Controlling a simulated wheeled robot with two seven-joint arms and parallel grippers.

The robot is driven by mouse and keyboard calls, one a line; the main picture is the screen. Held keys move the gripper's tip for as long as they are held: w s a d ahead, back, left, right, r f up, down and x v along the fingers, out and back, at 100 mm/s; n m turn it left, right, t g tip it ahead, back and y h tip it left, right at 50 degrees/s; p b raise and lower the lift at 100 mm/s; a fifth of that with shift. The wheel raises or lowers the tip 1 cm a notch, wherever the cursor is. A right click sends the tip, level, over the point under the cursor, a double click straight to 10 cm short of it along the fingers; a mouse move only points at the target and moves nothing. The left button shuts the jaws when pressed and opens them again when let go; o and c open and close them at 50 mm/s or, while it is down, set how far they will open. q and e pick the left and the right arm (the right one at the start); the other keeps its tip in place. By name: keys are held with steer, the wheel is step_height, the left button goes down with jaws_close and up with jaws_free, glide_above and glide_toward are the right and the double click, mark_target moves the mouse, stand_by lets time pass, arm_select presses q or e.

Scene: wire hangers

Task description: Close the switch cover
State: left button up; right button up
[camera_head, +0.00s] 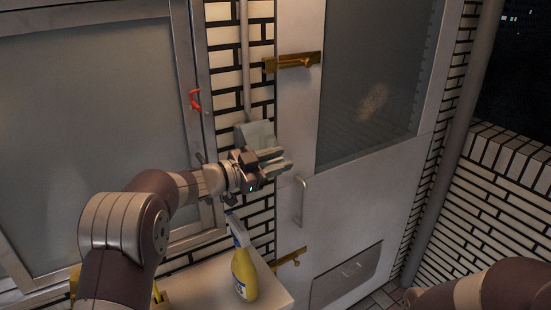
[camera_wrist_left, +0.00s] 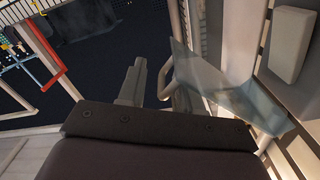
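The switch cover (camera_head: 257,134) is a pale, partly see-through piece on the narrow brick wall, beside the white door's left edge. In the left wrist view, a see-through bluish panel (camera_wrist_left: 225,88), which looks like the cover, stands out at a slant just right of my fingers. My left gripper (camera_head: 285,160) is in front of and just below the cover, its fingers pointing right. Its fingers stand apart with nothing between them in the left wrist view (camera_wrist_left: 156,84). Whether a finger touches the cover is unclear. The switch is not clearly seen. My right gripper is out of view.
The white door (camera_head: 350,215) has a vertical handle (camera_head: 301,200) and brass latches (camera_head: 293,62). A yellow spray bottle (camera_head: 243,268) stands on a white ledge (camera_head: 205,282) below my left gripper. A framed window (camera_head: 90,110) with a red handle (camera_head: 195,99) is at left.

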arm_select(q)
steer(key=shift+s+d+r, duration=0.1)
steer(key=shift+r, duration=0.1)
steer(key=shift+s+a+f, duration=0.1)
steer(key=shift+s+a, duration=0.05)
steer(key=shift+a, duration=0.25)
steer(key=b+v, duration=0.4)
steer(key=v, duration=0.8)
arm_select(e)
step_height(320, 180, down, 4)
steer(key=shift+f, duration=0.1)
arm_select(q)
steer(key=shift+d, duration=0.1)
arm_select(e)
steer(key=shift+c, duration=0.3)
